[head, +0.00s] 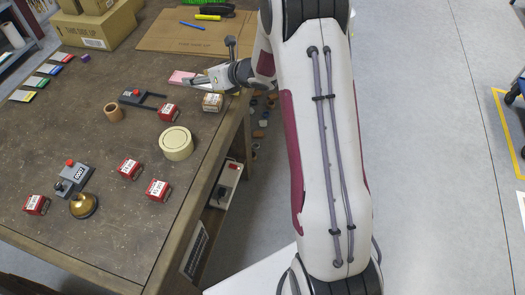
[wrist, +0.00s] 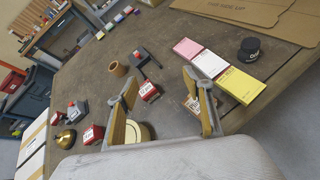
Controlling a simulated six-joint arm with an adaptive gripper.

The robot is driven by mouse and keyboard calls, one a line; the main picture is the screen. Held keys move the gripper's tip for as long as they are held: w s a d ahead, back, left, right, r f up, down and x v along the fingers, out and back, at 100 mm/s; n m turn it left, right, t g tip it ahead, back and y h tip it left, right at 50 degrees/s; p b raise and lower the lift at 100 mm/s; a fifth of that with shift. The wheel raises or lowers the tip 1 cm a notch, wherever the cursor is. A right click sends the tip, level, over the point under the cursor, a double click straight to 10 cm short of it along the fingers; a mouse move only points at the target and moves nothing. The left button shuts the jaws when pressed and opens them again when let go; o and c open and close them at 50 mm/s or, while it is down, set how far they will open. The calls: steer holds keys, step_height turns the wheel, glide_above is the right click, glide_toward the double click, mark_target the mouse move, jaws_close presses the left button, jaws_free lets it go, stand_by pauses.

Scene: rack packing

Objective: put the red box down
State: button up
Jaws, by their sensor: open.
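Several small red boxes with white labels stand on the brown table. One red box (head: 168,112) is nearest my gripper (head: 190,81); others are a middle red box (head: 129,169), a front red box (head: 157,190) and a far-left red box (head: 36,205). My gripper is open, with nothing held between its fingers. In the wrist view, a red box (wrist: 149,91) shows between the spread fingers (wrist: 160,82), apart from them. A tan box (head: 212,102) with a white label stands near the table edge; in the wrist view, the right finger partly hides it.
A cream tape roll (head: 176,144), brown cup (head: 113,112), brass bell (head: 83,206) and grey counter (head: 74,178) stand around the boxes. Pink, white and yellow pads (wrist: 208,64) lie beside a black stamp (wrist: 249,48). Cardboard (head: 187,34) lies at the back. Bare table shows at left.

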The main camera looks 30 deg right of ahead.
steer(key=s+d+r+m+h, duration=0.35)
steer(key=s+r+m, duration=0.25)
steer(key=r+m, duration=0.3)
steer(key=s+d+r+m+h, duration=0.2)
steer(key=s+r+m+h, duration=0.2)
steer(key=s+r+m, duration=0.5)
steer(key=s+a+m+g+y, duration=0.1)
steer(key=s+a+m, duration=0.3)
steer(key=s+m, duration=0.6)
steer(key=s+a+f+m+g+y, duration=0.1)
steer(key=s+a+m+g, duration=0.3)
steer(key=s+m, duration=0.6)
steer(key=s, duration=0.9)
steer(key=shift+a+f, duration=0.2)
